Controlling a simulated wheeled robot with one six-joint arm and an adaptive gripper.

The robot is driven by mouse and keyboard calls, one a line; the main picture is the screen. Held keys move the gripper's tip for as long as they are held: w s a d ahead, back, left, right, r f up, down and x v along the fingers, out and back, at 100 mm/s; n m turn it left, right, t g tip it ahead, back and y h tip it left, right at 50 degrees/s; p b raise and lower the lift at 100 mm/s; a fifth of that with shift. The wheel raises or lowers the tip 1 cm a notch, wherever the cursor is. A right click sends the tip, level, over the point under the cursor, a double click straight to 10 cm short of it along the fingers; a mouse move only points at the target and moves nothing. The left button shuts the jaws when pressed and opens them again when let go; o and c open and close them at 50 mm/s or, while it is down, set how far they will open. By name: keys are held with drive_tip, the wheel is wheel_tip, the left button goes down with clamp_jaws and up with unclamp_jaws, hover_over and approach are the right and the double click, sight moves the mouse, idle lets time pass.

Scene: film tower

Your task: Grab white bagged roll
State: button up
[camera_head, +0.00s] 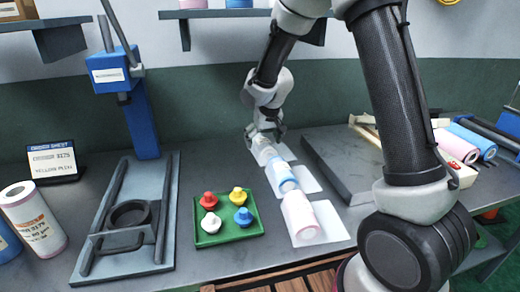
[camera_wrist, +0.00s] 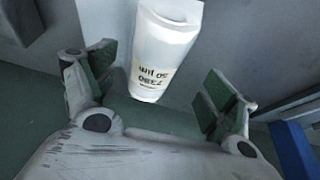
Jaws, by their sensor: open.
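The white bagged roll (camera_head: 263,151) lies at the back of a row of rolls on the workbench, partly hidden by my gripper (camera_head: 265,135). My gripper (camera_wrist: 160,82) is open there, with green pads left and right of the roll. Gaps show on both sides, so the pads look apart from it. A blue roll (camera_head: 283,179) and a pink roll (camera_head: 299,217) lie in front of it, each on a pale sheet.
A green tray (camera_head: 231,238) with several coloured pegs stands left of the rolls. A blue press (camera_head: 138,95) and grey fixture (camera_head: 165,245) are further left. A grey slab (camera_head: 335,160) lies to the right, with pink and blue rolls (camera_head: 472,140) beyond.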

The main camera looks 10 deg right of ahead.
drive_tip(key=x, duration=0.4)
drive_tip(key=shift+w+d+f, duration=0.1)
drive_tip(key=shift+d+f, duration=0.25)
drive_tip(key=shift+f, duration=0.05)
drive_tip(key=shift+c, duration=0.2)
